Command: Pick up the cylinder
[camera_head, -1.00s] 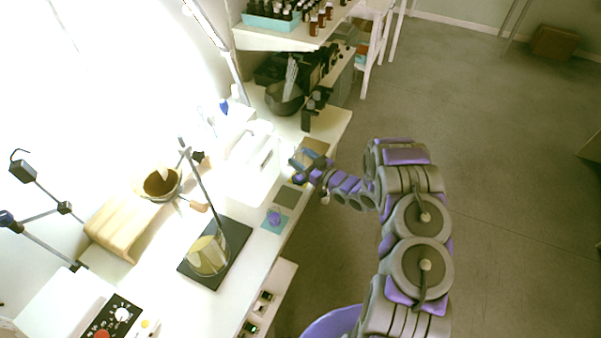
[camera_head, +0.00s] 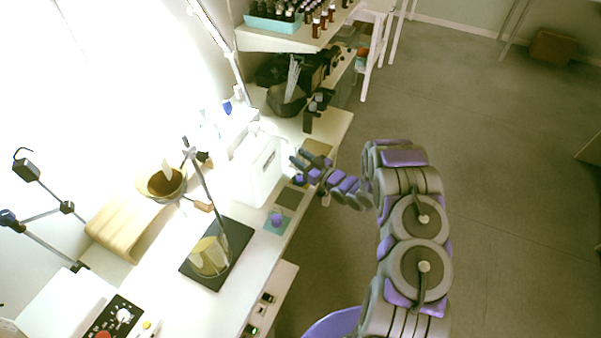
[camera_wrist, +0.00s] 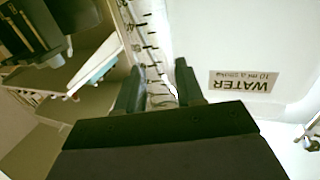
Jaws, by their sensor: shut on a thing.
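In the wrist view, a clear cylinder with dark graduation marks (camera_wrist: 152,45) runs between the two dark fingers of my gripper (camera_wrist: 160,92). The fingers are shut on it. Its lower end is out of that view. In the head view my gripper (camera_head: 301,160) is at the right edge of the bench, just right of a white water container. The clear cylinder body is too faint to make out there. A small purple piece (camera_head: 299,180) shows just below the fingers; I cannot tell if it belongs to the cylinder.
The white container (camera_head: 256,172) stands close beside my gripper; its WATER label (camera_wrist: 244,82) shows in the wrist view. A purple object (camera_head: 277,219) sits on a teal mat. Shelves with bottles are behind.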

